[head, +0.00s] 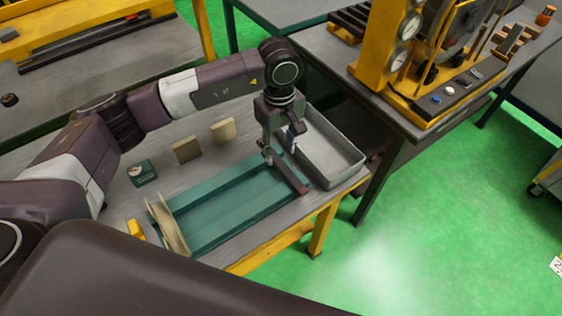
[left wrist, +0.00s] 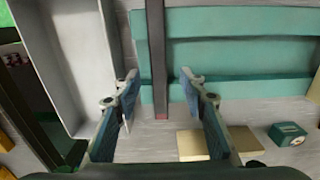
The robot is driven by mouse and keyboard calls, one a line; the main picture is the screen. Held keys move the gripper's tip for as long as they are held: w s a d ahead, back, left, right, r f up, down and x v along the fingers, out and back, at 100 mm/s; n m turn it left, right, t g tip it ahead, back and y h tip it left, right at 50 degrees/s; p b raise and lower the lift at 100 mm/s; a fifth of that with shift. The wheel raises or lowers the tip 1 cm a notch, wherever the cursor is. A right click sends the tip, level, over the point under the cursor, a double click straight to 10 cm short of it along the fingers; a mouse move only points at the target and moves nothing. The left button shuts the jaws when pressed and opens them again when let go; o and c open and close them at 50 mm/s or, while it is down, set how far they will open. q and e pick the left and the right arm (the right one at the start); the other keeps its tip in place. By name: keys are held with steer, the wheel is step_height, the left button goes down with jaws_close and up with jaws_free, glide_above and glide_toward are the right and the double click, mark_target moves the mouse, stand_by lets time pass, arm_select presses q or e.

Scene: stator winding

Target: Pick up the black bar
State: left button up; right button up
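The black bar (head: 291,175) is a long, narrow dark bar with a slightly reddish near end in the head view. It lies along the right end of the teal tray (head: 215,227). In the left wrist view the bar (left wrist: 156,50) runs up the picture. My left gripper (head: 280,151) points down over the bar. In the left wrist view my left gripper (left wrist: 160,82) is open, with one finger on each side of the bar's line and gaps on both sides. Its height above the bar is hard to judge. My right gripper is not in view.
A grey metal bin (head: 345,160) stands close to the right of the bar. Tan blocks (head: 223,130) and a small teal box (head: 142,173) sit behind the tray. A tan curved piece (head: 166,222) stands at the tray's left end. A yellow machine (head: 385,50) stands on another bench.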

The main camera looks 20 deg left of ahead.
mark_target(281, 163)
arm_select(q)
steer(key=f+p, duration=0.2)
steer(key=f, duration=0.1)
steer(key=shift+d+f, duration=0.2)
steer(key=shift+f, duration=0.55)
jaws_close()
